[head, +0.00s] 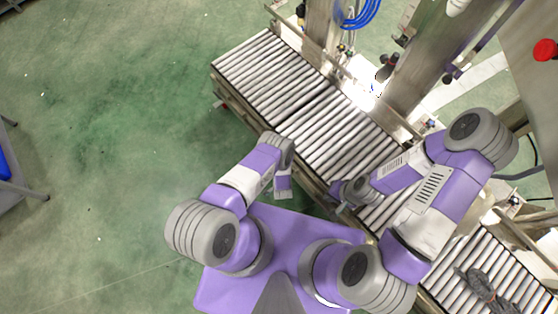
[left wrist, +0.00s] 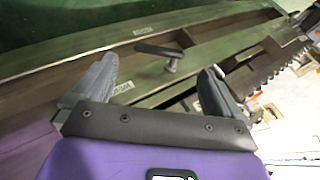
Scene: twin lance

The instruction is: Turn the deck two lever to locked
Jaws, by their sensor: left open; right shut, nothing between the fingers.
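A dark lever (left wrist: 158,49) on a short post shows in the left wrist view, on a greenish metal rail. Its handle points left from the post, lying roughly along the rail. One small white label (left wrist: 145,30) is beyond the handle and another (left wrist: 122,88) is on the near side; I cannot read either surely. My left gripper (left wrist: 160,66) is open, with the lever between its fingers in the picture and no clear contact. In the head view my left gripper (head: 283,188) points down beside the conveyor. My right gripper (head: 342,207) is shut and empty at the conveyor's near edge.
The roller conveyor (head: 265,72) runs diagonally across the head view. Metal posts (head: 320,35) and a machine frame stand behind it. A dark grey object (head: 485,285) lies on the rollers at lower right. Green floor (head: 110,110) is clear on the left.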

